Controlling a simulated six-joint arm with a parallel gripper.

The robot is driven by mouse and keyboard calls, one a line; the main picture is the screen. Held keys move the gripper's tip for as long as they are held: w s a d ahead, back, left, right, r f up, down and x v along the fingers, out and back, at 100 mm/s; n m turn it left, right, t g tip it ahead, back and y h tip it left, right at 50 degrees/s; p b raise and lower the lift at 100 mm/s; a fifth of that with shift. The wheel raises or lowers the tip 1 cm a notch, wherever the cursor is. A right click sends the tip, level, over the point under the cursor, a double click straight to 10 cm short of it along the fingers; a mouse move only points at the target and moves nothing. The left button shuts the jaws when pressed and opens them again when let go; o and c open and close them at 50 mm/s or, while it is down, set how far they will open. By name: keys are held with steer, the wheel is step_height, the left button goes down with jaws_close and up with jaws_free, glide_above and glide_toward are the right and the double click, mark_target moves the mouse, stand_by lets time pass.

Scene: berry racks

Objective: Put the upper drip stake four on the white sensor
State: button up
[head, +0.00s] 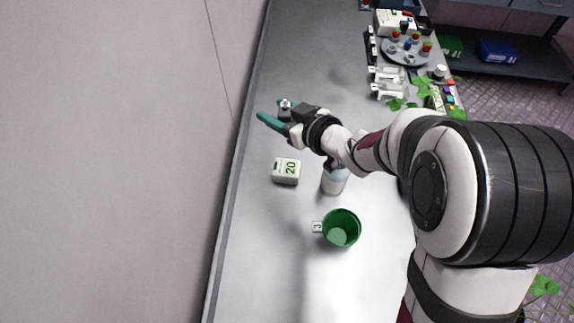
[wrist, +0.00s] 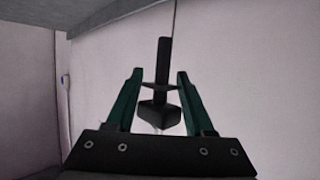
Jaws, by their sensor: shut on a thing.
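My gripper (head: 268,120) reaches left over the bench, and its teal fingers also show in the wrist view (wrist: 160,82). It is shut on a black drip stake (wrist: 162,60), which stands up between the fingers with a wider, wedge-shaped part lower down. No number is readable on the stake. The stake is not clearly seen in the head view. A white box marked 20 (head: 286,171), which looks like the white sensor, sits on the bench below the gripper in the picture. The gripper is apart from it, and nothing is seen on its top.
A green cup (head: 341,228) with a tag marked 3 stands nearer. A pale bottle (head: 334,182) stands under my arm, partly hidden. A round grey tray (head: 405,50) with red-topped items and several clear holders (head: 388,82) are at the far right. The wall (head: 150,150) runs along the bench's left edge.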

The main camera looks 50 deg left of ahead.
mark_target(279, 160)
step_height(279, 160, down, 14)
steer(key=shift+r, duration=0.25)
steer(key=shift+f, duration=0.15)
steer(key=o, duration=1)
